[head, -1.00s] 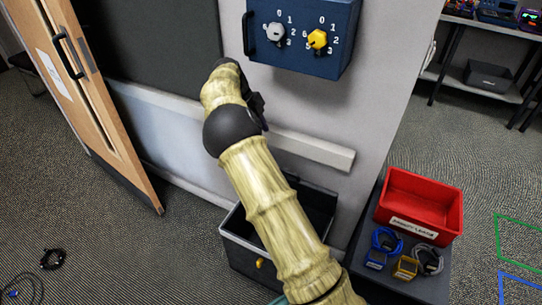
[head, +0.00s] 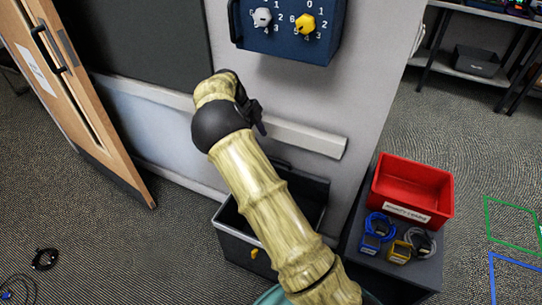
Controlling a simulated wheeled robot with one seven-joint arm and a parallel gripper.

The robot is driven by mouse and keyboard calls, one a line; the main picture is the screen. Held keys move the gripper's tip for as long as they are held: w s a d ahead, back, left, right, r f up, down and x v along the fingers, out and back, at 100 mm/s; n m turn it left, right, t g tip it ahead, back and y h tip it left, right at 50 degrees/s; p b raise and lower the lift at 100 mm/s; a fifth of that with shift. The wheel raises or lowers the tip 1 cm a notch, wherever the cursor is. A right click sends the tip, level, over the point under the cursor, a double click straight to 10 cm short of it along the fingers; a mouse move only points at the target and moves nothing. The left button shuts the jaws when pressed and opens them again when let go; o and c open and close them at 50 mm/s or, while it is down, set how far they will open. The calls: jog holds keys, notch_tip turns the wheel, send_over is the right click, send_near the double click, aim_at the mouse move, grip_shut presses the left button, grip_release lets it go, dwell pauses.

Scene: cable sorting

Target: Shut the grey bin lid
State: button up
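The grey bin (head: 236,246) stands on the floor against the wall, with a yellow latch (head: 254,253) on its front. Its lid (head: 309,188) is up, tilted back towards the wall behind the opening. My arm crosses in front of the bin and hides much of its opening and lid. My gripper (head: 258,118) is dark and sits above the bin, near the pale wall rail, apart from the lid. Its fingers are small and partly hidden behind my wrist, so their opening does not show clearly.
A red tray (head: 412,190) stands on a dark low unit (head: 415,270) at the right, with coiled cables (head: 420,242) in front. A blue box with dials (head: 285,28) hangs on the wall above. A wooden door (head: 90,110) is at the left. A black cable (head: 45,259) lies on the floor.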

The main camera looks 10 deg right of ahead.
jog(key=x, duration=1)
jog(key=shift+d, duration=0.1)
grip_shut()
